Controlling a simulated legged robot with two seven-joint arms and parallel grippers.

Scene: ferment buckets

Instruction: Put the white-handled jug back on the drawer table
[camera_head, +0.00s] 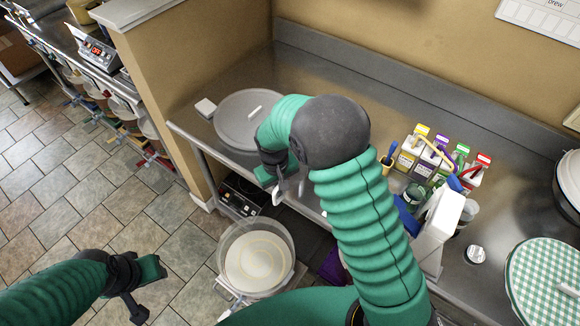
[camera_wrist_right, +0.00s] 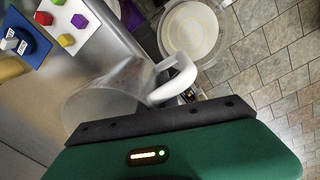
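The white-handled jug has a clear body (camera_wrist_right: 105,92) and a white loop handle (camera_wrist_right: 178,78), close in front of my right gripper in the right wrist view. In the head view, only its white handle (camera_head: 278,196) shows clearly, just below my right gripper (camera_head: 281,176) at the counter's front edge. The gripper and forearm hide most of the jug there. The right fingertips are hidden, so their grip on the jug cannot be told. My left gripper (camera_head: 146,288) is empty, its fingers apart, over the floor at lower left.
A steel counter (camera_head: 330,85) runs along the wall. It holds a grey lidded bucket (camera_head: 240,124), several labelled bottles (camera_head: 408,152) and a checkered cover (camera_head: 540,275). A bucket of pale contents (camera_head: 257,262) stands low in front. Tiled floor (camera_head: 90,200) is open at left.

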